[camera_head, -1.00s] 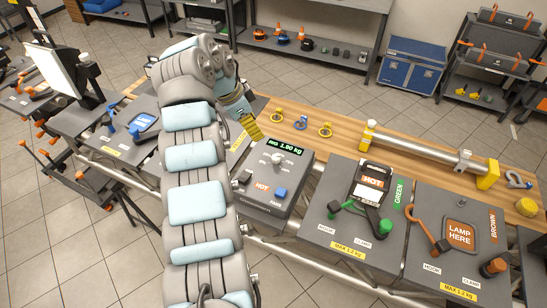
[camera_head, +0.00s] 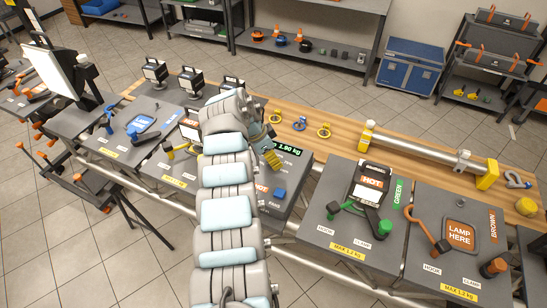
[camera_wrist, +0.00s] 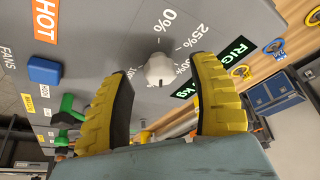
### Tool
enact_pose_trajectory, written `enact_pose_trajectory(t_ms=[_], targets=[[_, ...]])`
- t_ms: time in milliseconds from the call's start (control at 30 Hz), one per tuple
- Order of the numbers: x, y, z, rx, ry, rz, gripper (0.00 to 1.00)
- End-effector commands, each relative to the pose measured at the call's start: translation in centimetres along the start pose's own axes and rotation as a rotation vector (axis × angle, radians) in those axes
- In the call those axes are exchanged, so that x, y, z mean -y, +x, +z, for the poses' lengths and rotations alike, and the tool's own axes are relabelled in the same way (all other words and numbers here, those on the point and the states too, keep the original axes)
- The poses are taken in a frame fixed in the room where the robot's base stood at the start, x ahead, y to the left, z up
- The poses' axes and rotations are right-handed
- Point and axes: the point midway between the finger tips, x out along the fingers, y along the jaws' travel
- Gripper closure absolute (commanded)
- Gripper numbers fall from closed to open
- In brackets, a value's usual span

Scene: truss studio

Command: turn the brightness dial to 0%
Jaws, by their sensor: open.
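The brightness dial is a pale round knob (camera_wrist: 158,68) on a grey control panel (camera_wrist: 110,30), with percent marks around it, including 0% and 25%. I cannot tell which mark it points to. My gripper (camera_wrist: 163,67) has two yellow ribbed fingers, spread apart with nothing between them. In the wrist view the dial appears between and beyond the fingertips; contact is not clear.
A blue knob (camera_wrist: 44,70) marked FANS and an orange HOT label (camera_wrist: 45,18) are on the same panel. To the right stand a lamp marked HOT (camera_head: 372,183) and an orange-handled hook (camera_head: 430,232). Several black lamps (camera_head: 192,82) stand at the back left.

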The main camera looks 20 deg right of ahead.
Motion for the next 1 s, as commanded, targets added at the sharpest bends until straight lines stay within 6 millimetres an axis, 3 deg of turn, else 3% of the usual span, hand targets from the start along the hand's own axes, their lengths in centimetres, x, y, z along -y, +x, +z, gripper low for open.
enact_pose_trajectory(t_ms=[467, 567, 700, 1000], targets=[[0.03, 0.89, -0.04, 0.000, 0.001, -0.002, 0.39], [0.03, 0.89, -0.03, 0.000, 0.000, -0.002, 0.62], [0.02, 0.90, -0.02, 0.000, 0.000, -0.002, 1.00], [-0.03, 0.92, -0.01, 0.000, -0.009, -0.004, 1.00]])
